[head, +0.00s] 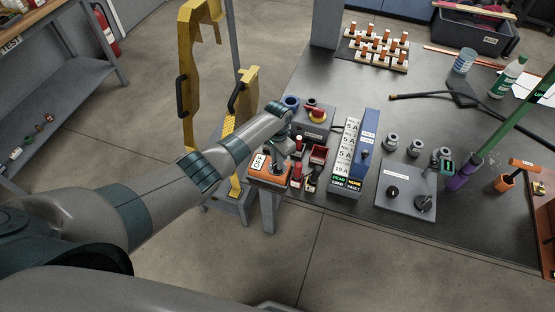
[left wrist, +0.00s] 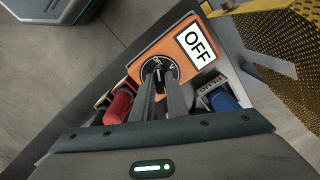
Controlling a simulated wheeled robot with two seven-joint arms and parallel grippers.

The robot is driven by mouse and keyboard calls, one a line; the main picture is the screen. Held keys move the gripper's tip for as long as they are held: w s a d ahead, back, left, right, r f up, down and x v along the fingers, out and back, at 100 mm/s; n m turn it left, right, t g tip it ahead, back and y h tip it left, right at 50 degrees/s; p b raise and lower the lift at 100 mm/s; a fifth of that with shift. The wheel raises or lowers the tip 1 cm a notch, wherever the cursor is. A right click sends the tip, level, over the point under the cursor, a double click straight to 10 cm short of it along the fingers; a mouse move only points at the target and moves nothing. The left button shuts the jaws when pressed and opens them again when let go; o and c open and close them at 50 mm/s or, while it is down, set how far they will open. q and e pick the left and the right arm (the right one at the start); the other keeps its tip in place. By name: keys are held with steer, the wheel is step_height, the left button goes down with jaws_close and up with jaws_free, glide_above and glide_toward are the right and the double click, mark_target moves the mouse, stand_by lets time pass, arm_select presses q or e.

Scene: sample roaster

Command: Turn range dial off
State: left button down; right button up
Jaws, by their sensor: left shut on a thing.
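An orange meter (head: 270,179) with a white OFF label (head: 259,162) sits at the near left corner of the dark table. In the left wrist view the meter (left wrist: 150,47) shows its OFF label (left wrist: 195,46) and a round black range dial (left wrist: 158,66) with small white marks, one of them a V. My left gripper (left wrist: 160,84) is shut on the dial's knob, its fingers on either side and hiding part of it. In the head view my left gripper (head: 274,157) reaches down over the meter from above. My right gripper is not in view.
Red parts and bins (head: 318,154) stand close beside the meter. A fuse panel (head: 347,155) and a grey box with black knobs (head: 405,188) are further right. A yellow frame (head: 190,85) stands left of the table. The table's middle is mostly clear.

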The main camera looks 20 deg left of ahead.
arm_select(q)
steer(key=c, duration=1.7)
jaws_free()
steer(key=shift+c, duration=0.2)
steer(key=shift+r, duration=0.2)
steer(key=shift+r, duration=0.6)
step_height(320, 180, up, 16)
steer(key=b, duration=0.2)
steer(key=shift+b, duration=0.35)
steer(key=shift+f, duration=0.1)
